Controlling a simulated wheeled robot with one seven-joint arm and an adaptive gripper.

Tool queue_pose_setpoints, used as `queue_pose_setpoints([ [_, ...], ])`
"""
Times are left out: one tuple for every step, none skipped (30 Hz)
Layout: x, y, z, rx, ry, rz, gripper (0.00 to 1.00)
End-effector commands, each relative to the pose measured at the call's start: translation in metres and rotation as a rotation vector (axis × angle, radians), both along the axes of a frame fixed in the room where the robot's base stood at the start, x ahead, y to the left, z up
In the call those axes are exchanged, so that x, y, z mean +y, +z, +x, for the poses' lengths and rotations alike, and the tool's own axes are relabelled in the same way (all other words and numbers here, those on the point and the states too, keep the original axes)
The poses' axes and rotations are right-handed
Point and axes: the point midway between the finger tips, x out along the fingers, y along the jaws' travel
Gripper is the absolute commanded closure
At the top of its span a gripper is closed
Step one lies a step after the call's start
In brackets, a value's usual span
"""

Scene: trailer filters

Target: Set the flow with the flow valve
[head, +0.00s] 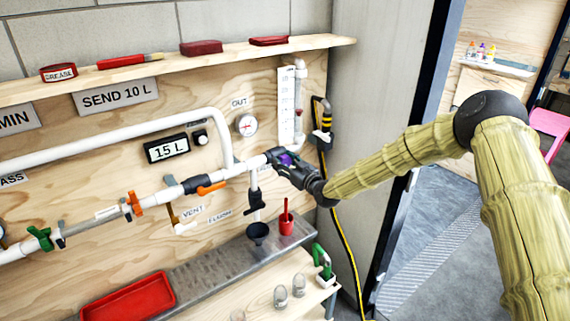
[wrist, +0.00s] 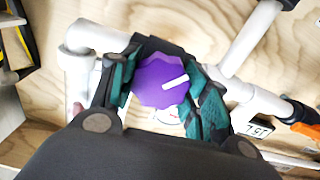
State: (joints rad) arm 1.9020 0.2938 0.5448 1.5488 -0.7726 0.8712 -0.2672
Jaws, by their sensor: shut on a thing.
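In the wrist view, a purple many-sided knob (wrist: 160,82) with a white pointer line sits between the fingers of my gripper (wrist: 162,92). The line points up and to the right. The teal-padded fingers are closed on the knob from both sides. In the head view, my gripper (head: 288,164) is at the right end of the white pipe run, and only a little purple of the knob shows there. A display (head: 167,149) reads "15 L". A sign (head: 116,97) on the board reads "SEND 10 L". A round gauge (head: 246,125) is under the label "OUT".
Orange (head: 212,188) and green (head: 40,238) handles sit on the pipe to the left. A vent branch (head: 180,220) hangs below it. A red tray (head: 128,298), a dark funnel (head: 258,233) and a red cup (head: 286,222) are below. A grey wall panel (head: 375,60) stands right of the board.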

Motion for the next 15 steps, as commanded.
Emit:
queue_pose_setpoints([
  [-0.0007, -0.0029, 0.0004, 0.006, -0.001, 0.01, 0.78],
  [-0.0007, -0.0032, 0.0004, 0.012, -0.001, 0.018, 0.78],
  [-0.0007, -0.0036, 0.0004, 0.019, -0.001, 0.03, 0.78],
  [-0.0007, -0.0038, 0.0004, 0.027, -0.001, 0.04, 0.78],
  [-0.0007, -0.004, 0.0004, 0.035, -0.001, 0.052, 0.78],
  [-0.0009, -0.0045, 0.0005, 0.047, -0.001, 0.068, 0.78],
  [-0.001, -0.005, 0.0006, 0.057, -0.001, 0.081, 0.78],
  [-0.001, -0.0054, 0.0006, 0.066, -0.001, 0.094, 0.78],
  [-0.0011, -0.0054, 0.0008, 0.08, -0.001, 0.114, 0.78],
  [-0.0013, -0.0051, 0.001, 0.09, -0.001, 0.13, 0.78],
  [-0.0013, -0.0049, 0.0011, 0.101, -0.001, 0.144, 0.78],
  [-0.0015, -0.0049, 0.0011, 0.115, -0.002, 0.166, 0.78],
  [-0.0015, -0.0051, 0.0011, 0.127, -0.001, 0.181, 0.78],
  [-0.0015, -0.0052, 0.0009, 0.139, -0.001, 0.196, 0.78],
  [-0.0015, -0.0051, 0.0009, 0.154, -0.001, 0.217, 0.78],
])
